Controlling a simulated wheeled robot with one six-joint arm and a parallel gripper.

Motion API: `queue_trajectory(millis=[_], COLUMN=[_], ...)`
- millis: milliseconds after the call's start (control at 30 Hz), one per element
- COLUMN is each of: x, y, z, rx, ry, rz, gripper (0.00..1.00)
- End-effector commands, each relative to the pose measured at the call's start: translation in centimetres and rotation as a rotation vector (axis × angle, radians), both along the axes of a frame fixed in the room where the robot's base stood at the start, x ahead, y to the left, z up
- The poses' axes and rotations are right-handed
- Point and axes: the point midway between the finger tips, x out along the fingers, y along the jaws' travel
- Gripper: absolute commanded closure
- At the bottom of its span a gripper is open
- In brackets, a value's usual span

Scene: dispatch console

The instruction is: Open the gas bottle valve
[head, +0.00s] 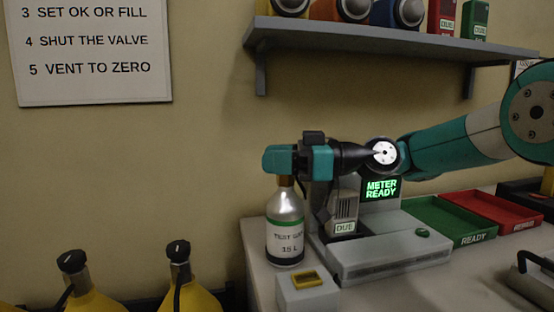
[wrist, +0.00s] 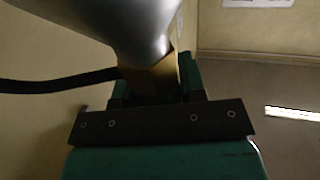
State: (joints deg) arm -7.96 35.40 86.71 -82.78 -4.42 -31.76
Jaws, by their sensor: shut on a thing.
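The gas bottle (head: 285,228) is a silver cylinder with a green band and a label reading test gas. It stands upright at the left end of the console. My gripper (head: 285,160) is at the top of the bottle, shut around the valve there. The valve's brass neck (head: 286,181) shows just below the jaws; its knob is hidden by them. In the wrist view the silver shoulder of the bottle (wrist: 110,25) and the brass neck (wrist: 150,82) run into my gripper (wrist: 155,100). I cannot tell how far the valve is turned.
A black hose (wrist: 60,85) leaves the neck. Right of the bottle, a meter marked DUE (head: 344,212) stands on the grey station beside a screen (head: 381,188) reading METER READY. A green tray (head: 448,220) and red tray (head: 495,208) lie farther right. A shelf (head: 380,42) hangs above.

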Motion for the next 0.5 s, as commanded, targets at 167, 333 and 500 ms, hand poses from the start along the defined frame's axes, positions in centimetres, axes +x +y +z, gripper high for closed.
queue_trajectory(millis=[167,333,500], x=[0.05,0.05,0.05], y=[0.01,-0.02,-0.02], z=[0.39,0.24,0.15], rx=[0.006,0.004,0.003], ry=[-0.006,-0.004,-0.002], rz=[-0.004,-0.004,-0.003], gripper=[0.49,0.37,0.37])
